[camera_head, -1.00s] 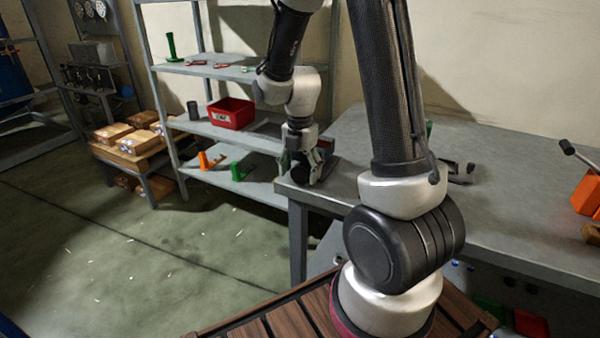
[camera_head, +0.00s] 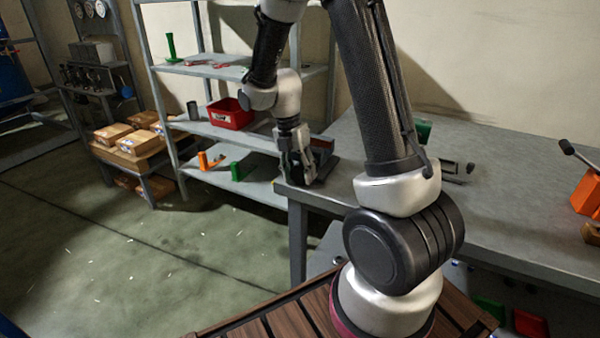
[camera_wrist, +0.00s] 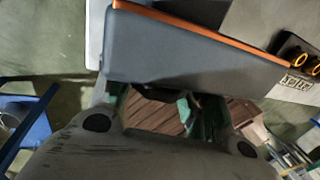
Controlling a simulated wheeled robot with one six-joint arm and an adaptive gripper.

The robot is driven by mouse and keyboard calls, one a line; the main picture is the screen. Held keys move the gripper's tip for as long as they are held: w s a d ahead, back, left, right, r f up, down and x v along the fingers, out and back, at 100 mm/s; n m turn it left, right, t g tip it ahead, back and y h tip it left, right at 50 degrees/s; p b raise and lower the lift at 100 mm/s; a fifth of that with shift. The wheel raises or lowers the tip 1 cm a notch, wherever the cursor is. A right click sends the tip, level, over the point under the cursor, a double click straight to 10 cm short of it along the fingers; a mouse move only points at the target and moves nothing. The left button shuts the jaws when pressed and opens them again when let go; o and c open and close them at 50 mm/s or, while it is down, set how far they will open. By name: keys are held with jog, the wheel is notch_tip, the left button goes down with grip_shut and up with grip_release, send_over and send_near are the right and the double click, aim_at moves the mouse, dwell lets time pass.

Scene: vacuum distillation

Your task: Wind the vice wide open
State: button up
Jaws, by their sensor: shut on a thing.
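My gripper (camera_head: 301,178) points down at the near left corner of the grey bench. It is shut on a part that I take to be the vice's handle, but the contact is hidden. What seems to be the vice (camera_head: 325,160) stands just behind and beside it, mostly covered by the gripper. In the wrist view a broad blue-grey body with an orange edge (camera_wrist: 190,50) fills the upper middle; I cannot tell for certain that it is the vice. The gripper's pale housing fills the bottom there. The jaw opening of the vice cannot be made out.
The bench (camera_head: 480,215) runs right, largely bare. A black bracket (camera_head: 455,168) and an orange block with a black lever (camera_head: 587,190) are on it. A shelf rack with a red bin (camera_head: 230,113) stands behind, left. Floor at left is open.

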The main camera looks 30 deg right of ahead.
jog(key=shift+a+g+h, duration=0.1)
jog(key=shift+g+h, duration=0.5)
jog(key=shift+g, duration=0.4)
jog(key=o, duration=1.1)
jog(key=shift+w, duration=0.1)
jog(key=v, duration=1.2)
